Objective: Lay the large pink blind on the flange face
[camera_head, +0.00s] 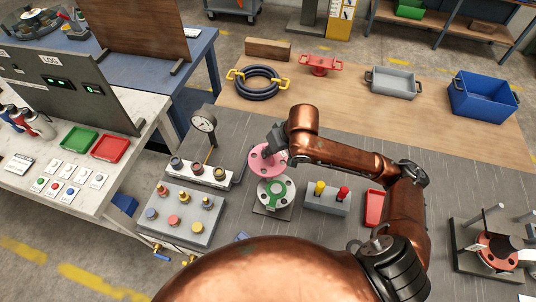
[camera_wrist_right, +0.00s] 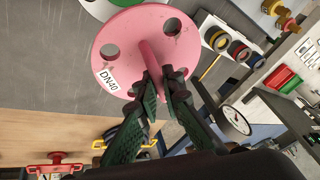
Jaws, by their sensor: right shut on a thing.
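The large pink blind (camera_head: 262,164) is a round disc with bolt holes and an upright stem. My right gripper (camera_head: 276,144) is shut on that stem. In the wrist view the blind (camera_wrist_right: 125,62) carries a "DN40" label, and the right gripper's fingers (camera_wrist_right: 163,88) pinch the stem. The grey flange face (camera_head: 287,190) has bolt holes and a green gasket (camera_head: 275,188) on it. It lies just in front of the blind in the head view, and the blind's near edge is close to it. Whether they touch I cannot tell. My left gripper is not in view.
A block with yellow and red knobs (camera_head: 328,201) stands right of the flange, beside a red tray (camera_head: 375,208). A fittings block (camera_head: 182,214) and a pressure gauge (camera_head: 203,124) stand left. Blue-black rings (camera_head: 258,84) and a blue crate (camera_head: 484,98) are farther back.

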